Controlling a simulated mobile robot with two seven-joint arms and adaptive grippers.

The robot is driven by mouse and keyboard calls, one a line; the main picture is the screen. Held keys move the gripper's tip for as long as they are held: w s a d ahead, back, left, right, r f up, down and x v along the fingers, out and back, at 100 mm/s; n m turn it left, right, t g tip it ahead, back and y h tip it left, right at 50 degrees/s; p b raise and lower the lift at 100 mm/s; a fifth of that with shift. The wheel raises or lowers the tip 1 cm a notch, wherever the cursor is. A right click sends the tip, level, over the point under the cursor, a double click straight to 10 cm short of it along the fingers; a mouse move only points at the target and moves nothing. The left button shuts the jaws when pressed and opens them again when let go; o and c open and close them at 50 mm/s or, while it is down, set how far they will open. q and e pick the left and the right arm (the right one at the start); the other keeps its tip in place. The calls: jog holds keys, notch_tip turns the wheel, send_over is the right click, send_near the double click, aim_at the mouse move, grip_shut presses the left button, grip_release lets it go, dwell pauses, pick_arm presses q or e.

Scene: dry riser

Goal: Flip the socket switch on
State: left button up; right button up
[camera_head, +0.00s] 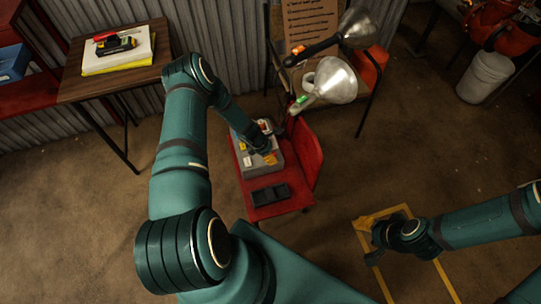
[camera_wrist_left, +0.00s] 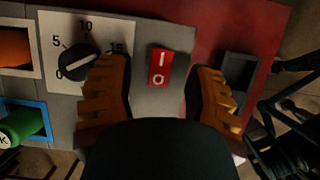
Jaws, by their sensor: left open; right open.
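The red rocker switch (camera_wrist_left: 160,68), marked I and O, sits on the top face of a grey box (camera_head: 245,160). In the left wrist view the switch lies between the two orange-padded fingers of my left gripper (camera_wrist_left: 158,78), apart from both. That gripper (camera_head: 264,148) is open and empty, pointing down over the box in the head view. Which way the switch is tilted I cannot tell. In the head view the switch is too small or hidden to make out. My right gripper (camera_head: 378,242) hangs far to the right of the box, above the floor.
A black dial (camera_wrist_left: 78,62) with numbers is left of the switch, with orange and green plugs (camera_wrist_left: 22,126) beside it. The box stands on a red chair (camera_head: 308,165) with a dark object (camera_head: 270,194) in front. Two lamps (camera_head: 332,82) stand behind; a wooden table (camera_head: 135,75) is left.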

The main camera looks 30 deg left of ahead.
pick_arm(q)
jog(key=shift+w+d+f, duration=0.1)
jog(key=shift+w+f, duration=0.05)
jog(key=shift+f, duration=0.25)
grip_shut()
